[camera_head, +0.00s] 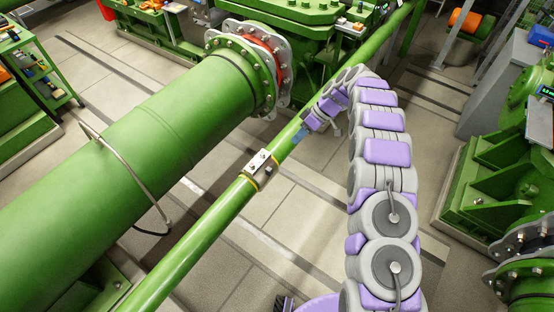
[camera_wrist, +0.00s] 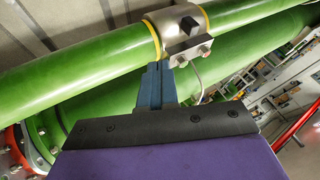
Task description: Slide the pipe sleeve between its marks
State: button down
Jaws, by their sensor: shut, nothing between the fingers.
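The pipe sleeve (camera_head: 260,168) is a silver-grey metal clamp with bolts around a thin green pipe (camera_head: 215,216). In the wrist view the sleeve (camera_wrist: 176,28) is at the top, with a yellow band (camera_wrist: 152,38) at its left end and another at its right end. I cannot tell whether these bands are the marks. My gripper (camera_head: 299,134) is beside the pipe, up and right of the sleeve in the head view. In the wrist view its blue-grey fingers (camera_wrist: 158,72) are shut and empty, just below the sleeve's left end. Whether they touch it is unclear.
A thick green pipe (camera_head: 150,145) with a bolted flange (camera_head: 262,65) runs beside the thin pipe. A curved metal rod or cable (camera_head: 124,170) crosses it. Green machinery (camera_head: 500,180) stands at the right. Tiled floor (camera_head: 300,230) shows below the thin pipe.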

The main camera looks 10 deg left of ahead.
aim_at(274, 163)
jog(key=b+x, duration=0.1)
jog(key=x, duration=0.9)
jog(key=shift+s+a+f, duration=0.1)
jog(key=shift+a+f, duration=0.1)
jog(key=shift+f, duration=0.05)
jog(key=shift+s+a+r+b, duration=0.15)
jog(key=shift+s, duration=0.4)
jog(key=shift+s+a+r+b, duration=0.1)
jog(key=shift+s+a+b, duration=0.05)
jog(key=shift+s, duration=0.4)
jog(key=shift+s+a, duration=0.25)
jog(key=shift+s, duration=0.45)
jog(key=shift+f+b, duration=0.1)
jog(key=shift+b, duration=0.2)
jog(key=shift+s+a+b, duration=0.25)
jog(key=shift+s+b, duration=0.1)
jog(key=shift+b, duration=0.15)
